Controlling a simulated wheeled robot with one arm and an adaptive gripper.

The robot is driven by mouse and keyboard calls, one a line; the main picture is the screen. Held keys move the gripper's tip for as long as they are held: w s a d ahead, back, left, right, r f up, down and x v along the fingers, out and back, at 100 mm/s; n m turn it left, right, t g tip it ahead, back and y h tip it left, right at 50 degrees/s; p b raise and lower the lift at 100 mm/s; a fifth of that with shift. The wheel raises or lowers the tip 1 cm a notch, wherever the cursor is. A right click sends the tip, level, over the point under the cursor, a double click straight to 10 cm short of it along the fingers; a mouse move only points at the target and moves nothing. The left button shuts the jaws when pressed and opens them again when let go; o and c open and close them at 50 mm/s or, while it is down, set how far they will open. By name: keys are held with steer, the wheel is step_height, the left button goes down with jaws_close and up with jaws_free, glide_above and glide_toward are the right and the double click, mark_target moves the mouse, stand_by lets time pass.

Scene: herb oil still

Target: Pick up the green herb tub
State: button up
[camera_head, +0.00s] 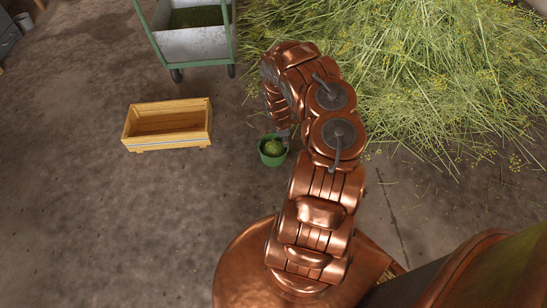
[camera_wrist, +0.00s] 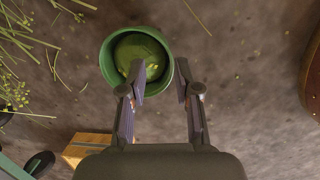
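The green herb tub (camera_head: 266,162) stands upright on the floor, just left of my arm in the head view. Greenish contents show inside it. In the wrist view the tub (camera_wrist: 107,62) is seen from above, at the top left of centre. My gripper (camera_wrist: 160,78) is open over it. The left finger overlaps the tub's inside, the right finger lies outside its right edge, and the right rim shows between them. I cannot tell whether the fingers touch the tub. In the head view my gripper (camera_head: 283,137) is mostly hidden by my arm.
A yellow wooden crate (camera_head: 170,143) stands left of the tub. A green-framed metal cart (camera_head: 192,47) on wheels stands behind it. A large heap of cut herbs (camera_head: 420,70) covers the floor at the back right.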

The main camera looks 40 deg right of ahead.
steer(key=n+t+y+b, duration=0.1)
steer(key=t+b, duration=0.1)
steer(key=b, duration=0.1)
glide_toward(275, 166)
steer(key=f+b, duration=0.4)
steer(key=w+d+f+b, duration=0.1)
steer(key=f, duration=0.1)
steer(key=shift+f+b, duration=0.4)
steer(key=shift+r, duration=0.1)
jaws_close()
